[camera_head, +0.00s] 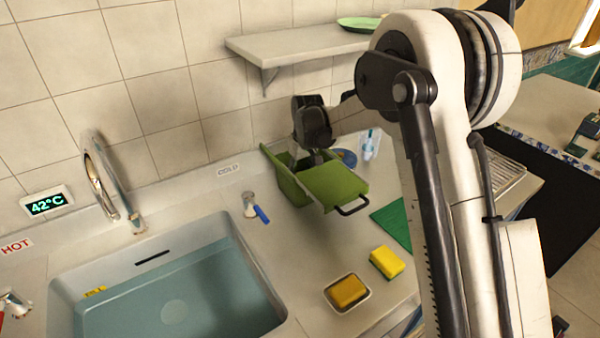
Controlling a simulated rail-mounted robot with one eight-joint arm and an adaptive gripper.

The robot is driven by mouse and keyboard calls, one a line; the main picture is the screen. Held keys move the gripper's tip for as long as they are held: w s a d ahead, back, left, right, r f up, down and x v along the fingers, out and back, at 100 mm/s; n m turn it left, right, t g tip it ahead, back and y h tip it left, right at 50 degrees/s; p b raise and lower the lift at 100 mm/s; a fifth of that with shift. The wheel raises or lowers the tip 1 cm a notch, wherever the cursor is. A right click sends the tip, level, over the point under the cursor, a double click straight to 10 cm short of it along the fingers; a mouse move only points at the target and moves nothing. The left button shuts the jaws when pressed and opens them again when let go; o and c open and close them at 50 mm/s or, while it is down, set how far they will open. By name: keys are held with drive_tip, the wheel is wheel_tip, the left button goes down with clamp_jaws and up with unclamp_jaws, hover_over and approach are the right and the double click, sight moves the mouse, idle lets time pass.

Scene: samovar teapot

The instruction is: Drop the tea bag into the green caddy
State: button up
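The green caddy (335,185) stands on the counter right of the sink, near the tiled wall. It has a black handle at its front, and a green panel rises at its back left. My gripper (316,158) reaches down at the caddy's back part, from above. Its fingertips are small, dark and partly hidden, so I cannot tell whether they are open or shut, or whether they touch the caddy. I see no tea bag; anything between the fingers or inside the caddy is hidden.
The sink (180,300) holds water at the left, with a curved tap (100,180) behind it. A yellow sponge (387,262), a dish with an orange sponge (347,293) and a green mat (395,222) lie in front. A wall shelf (300,45) hangs above.

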drive_tip(key=shift+f+b, duration=0.6)
drive_tip(key=shift+f, duration=0.05)
drive_tip(key=o, duration=0.8)
drive_tip(key=shift+r, duration=0.1)
drive_tip(key=shift+r+p, duration=0.45)
drive_tip(key=shift+p, duration=0.1)
drive_tip(key=r, duration=0.5)
drive_tip(key=s+r, duration=0.1)
drive_tip(key=r, duration=0.1)
drive_tip(key=shift+d+r, duration=0.35)
